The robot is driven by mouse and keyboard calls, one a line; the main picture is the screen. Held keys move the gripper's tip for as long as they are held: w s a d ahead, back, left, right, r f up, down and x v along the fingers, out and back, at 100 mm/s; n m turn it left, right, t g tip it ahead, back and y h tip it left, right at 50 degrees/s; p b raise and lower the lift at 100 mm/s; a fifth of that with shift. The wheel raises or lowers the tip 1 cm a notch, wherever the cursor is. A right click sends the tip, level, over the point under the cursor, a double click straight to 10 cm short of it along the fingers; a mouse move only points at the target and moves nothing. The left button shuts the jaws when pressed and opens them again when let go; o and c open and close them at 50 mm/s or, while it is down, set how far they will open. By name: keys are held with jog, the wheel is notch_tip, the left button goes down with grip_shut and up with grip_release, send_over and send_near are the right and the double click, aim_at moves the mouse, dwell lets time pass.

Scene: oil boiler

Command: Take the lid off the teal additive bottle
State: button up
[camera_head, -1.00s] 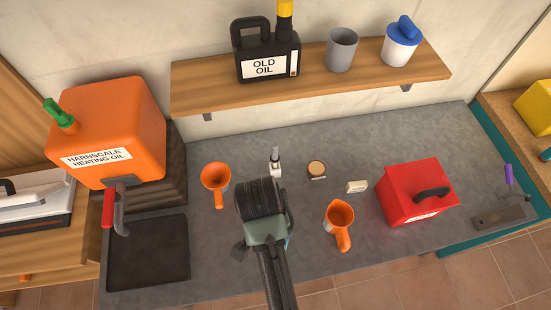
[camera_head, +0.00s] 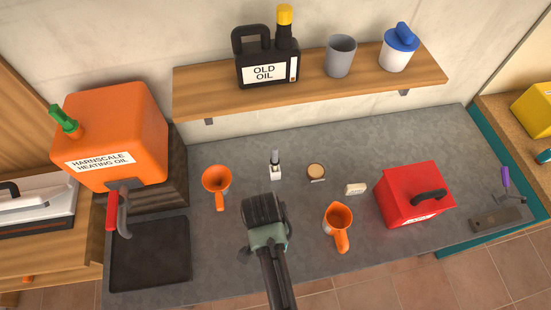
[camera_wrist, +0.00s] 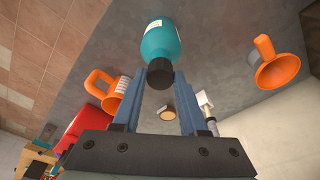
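The teal additive bottle (camera_wrist: 160,42) stands on the counter in the wrist view, with a white label at its upper left. Its lid is a black round cap (camera_wrist: 160,73), on the bottle. My gripper (camera_wrist: 160,76) has its two blue fingers apart, one on either side of the cap. The fingertips are close to the cap; whether they touch it is hard to tell. In the head view my gripper (camera_head: 266,215) is over the middle of the counter and hides the bottle.
An orange funnel (camera_head: 217,181) is left of my gripper; an orange jug (camera_head: 338,217) and a red box (camera_head: 402,200) are right. A small white holder (camera_head: 275,171), a round tan-topped object (camera_head: 316,171) and a small cream block (camera_head: 356,189) lie behind. The grey counter (camera_head: 240,285) is bare in front.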

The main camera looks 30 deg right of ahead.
grip_shut()
